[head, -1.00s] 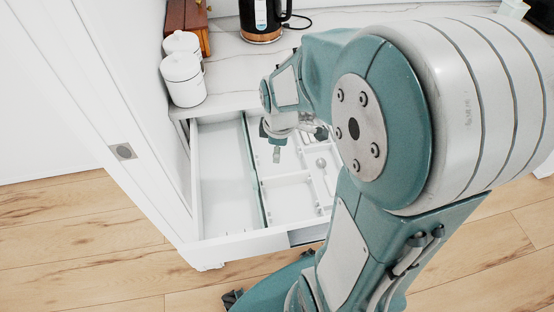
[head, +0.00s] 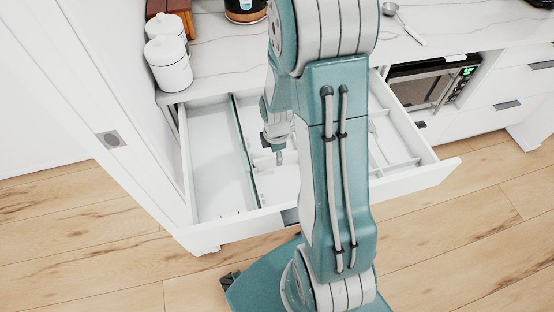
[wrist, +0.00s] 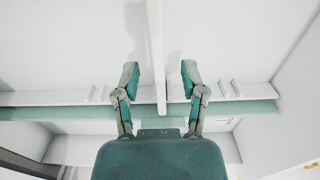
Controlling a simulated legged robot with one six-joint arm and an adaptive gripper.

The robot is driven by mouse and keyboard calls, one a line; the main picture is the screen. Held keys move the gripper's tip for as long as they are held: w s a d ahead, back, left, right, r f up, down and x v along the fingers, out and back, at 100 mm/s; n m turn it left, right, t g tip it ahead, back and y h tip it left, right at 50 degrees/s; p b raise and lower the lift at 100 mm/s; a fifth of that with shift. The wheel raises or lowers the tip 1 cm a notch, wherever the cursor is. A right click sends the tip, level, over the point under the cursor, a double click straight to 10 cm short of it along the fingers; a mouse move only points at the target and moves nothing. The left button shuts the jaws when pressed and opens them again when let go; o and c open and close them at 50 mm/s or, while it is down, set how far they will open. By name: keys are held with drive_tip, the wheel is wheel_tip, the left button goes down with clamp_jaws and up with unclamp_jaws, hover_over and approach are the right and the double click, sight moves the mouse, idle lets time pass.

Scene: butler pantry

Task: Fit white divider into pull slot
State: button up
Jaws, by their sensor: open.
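A white divider (wrist: 155,45) shows as a long thin strip in the wrist view, running down between my fingers. Its lower end is at the white rail with small notched ridges (wrist: 98,92); I cannot tell whether it sits in a slot. My gripper (wrist: 160,76) is open, one finger on each side of the strip, with visible gaps. In the head view my gripper (head: 279,157) is low inside the open drawer (head: 225,228), right of a green-edged partition (head: 243,145). My arm hides the drawer's middle and the divider cannot be picked out there.
The drawer's left compartment (head: 213,160) looks empty. Smaller compartments (head: 390,150) lie at the right. White canisters (head: 168,63) and a kettle (head: 245,8) stand on the counter behind. A microwave (head: 435,85) is to the right.

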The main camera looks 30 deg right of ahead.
wheel_tip(320, 180, down, 4)
drive_tip(key=shift+d+f, duration=0.1)
clamp_jaws()
idle(0.5)
